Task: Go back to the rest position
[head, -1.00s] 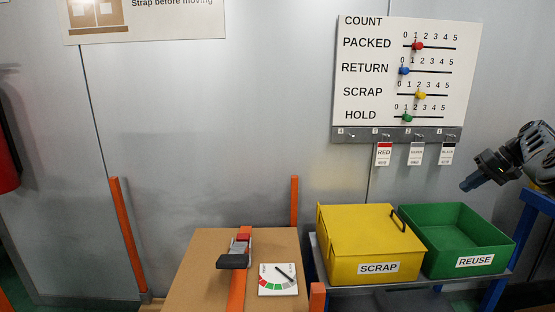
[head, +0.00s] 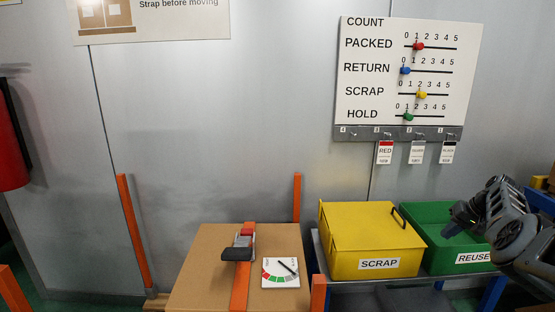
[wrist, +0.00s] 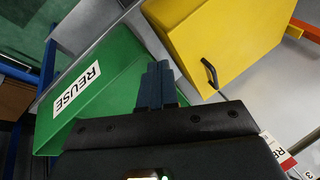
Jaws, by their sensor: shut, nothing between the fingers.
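My gripper (wrist: 157,85) shows in the wrist view with its two dark blue fingers together and nothing between them. In the head view my dark wrist is at the right, in front of and over the green REUSE bin (head: 425,220), covering part of its right side. The fingertips are hard to make out there. In the wrist view the green bin (wrist: 105,75) is to the left of the fingers and the yellow SCRAP bin (wrist: 215,45) is beyond them to the right.
The yellow SCRAP bin (head: 365,240) has a lid and a dark handle. A strapped carton (head: 200,270) with a buckle (head: 240,245) and a dial card (head: 281,272) stands left, between orange posts. A count board (head: 405,75) with hanging tags is on the wall.

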